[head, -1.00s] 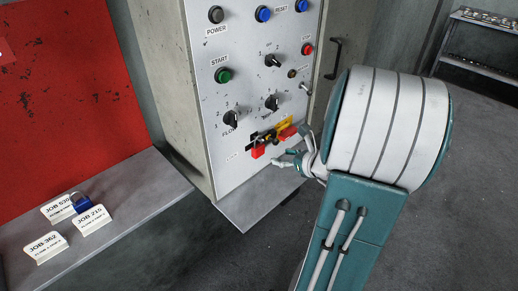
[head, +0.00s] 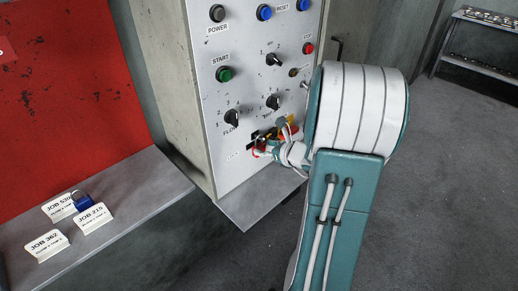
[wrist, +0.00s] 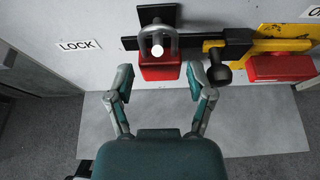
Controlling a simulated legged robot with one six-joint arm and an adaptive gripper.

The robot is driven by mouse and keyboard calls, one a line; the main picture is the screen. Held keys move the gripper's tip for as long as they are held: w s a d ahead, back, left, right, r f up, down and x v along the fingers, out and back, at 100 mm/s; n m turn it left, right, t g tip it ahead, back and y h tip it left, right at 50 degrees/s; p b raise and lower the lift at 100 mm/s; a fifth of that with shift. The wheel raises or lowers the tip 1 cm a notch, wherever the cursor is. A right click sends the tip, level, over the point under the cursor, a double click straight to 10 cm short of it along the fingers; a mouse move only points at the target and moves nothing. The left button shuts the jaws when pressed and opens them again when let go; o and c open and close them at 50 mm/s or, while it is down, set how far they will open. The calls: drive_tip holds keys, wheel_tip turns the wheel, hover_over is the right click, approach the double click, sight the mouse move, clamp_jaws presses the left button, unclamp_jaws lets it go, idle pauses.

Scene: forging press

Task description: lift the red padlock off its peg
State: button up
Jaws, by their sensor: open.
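The red padlock (wrist: 160,68) hangs by its grey shackle on a black peg (wrist: 157,46) with a pale round end, on the panel beside a LOCK label. My gripper (wrist: 160,76) is open, with one finger to the left of the padlock body and one to the right. A narrow gap shows on each side. In the head view my gripper (head: 270,149) is at the lower panel and hides most of the padlock.
A yellow and black lever (wrist: 240,44) with a black knob lies just right of the padlock. A second red block (wrist: 280,68) hangs further right. Selector knobs (head: 232,118) sit above on the panel. A grey ledge (wrist: 240,128) lies below.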

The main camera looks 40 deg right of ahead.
sight(262, 147)
drive_tip(key=x, duration=0.3)
drive_tip(key=shift+w, duration=0.15)
drive_tip(key=c, duration=0.9)
drive_tip(key=shift+o, duration=0.2)
